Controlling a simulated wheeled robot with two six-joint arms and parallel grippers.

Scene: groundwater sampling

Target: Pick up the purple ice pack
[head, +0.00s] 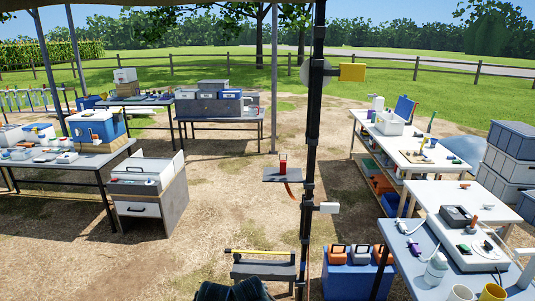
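I cannot make out a purple ice pack for certain. A small purple item (414,247) lies on the near right table, too small to tell what it is. Neither of my grippers is in view.
A dark pole (311,130) rises near the middle, with a small shelf (287,175) holding a red device. A low white-and-grey cabinet (147,190) stands at left. A blue crate (352,275) sits at the bottom right. Bare ground (215,215) lies open between cabinet and pole.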

